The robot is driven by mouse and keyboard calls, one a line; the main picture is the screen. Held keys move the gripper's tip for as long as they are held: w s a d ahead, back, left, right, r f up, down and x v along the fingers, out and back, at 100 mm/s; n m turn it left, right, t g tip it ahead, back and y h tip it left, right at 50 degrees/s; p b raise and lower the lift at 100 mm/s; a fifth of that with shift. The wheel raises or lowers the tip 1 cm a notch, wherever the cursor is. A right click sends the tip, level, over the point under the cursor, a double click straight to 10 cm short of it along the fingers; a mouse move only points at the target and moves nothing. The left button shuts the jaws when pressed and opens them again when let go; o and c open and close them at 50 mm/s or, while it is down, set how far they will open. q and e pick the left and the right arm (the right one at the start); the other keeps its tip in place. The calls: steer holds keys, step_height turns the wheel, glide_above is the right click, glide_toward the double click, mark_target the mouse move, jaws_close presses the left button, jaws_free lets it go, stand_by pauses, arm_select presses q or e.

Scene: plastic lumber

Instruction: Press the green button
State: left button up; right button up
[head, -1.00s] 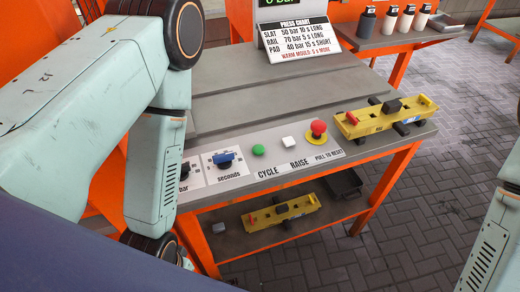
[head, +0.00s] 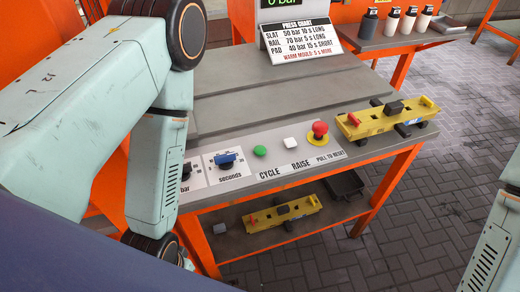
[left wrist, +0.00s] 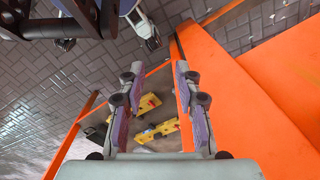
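The green button (head: 260,151) is a small round dome above the word CYCLE, on the white panel (head: 228,180) along the front of the grey bench (head: 215,118). Nothing touches it. My left arm comes in from the left and hangs beside the panel's left end. Its gripper is out of sight in the head view. In the left wrist view my left gripper (left wrist: 160,68) has its two fingers apart with nothing between them. My right gripper is not in view; only part of my right arm shows at the head view's right edge.
Right of the button are a white RAISE button (head: 291,142) and a red mushroom button (head: 320,130). A blue seconds knob (head: 226,160) and a partly hidden bar knob (head: 186,171) are left. A yellow tool (head: 377,121) lies right; another (head: 264,218) is on the lower shelf.

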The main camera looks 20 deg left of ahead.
arm_select(q)
jaws_close()
stand_by(1.3)
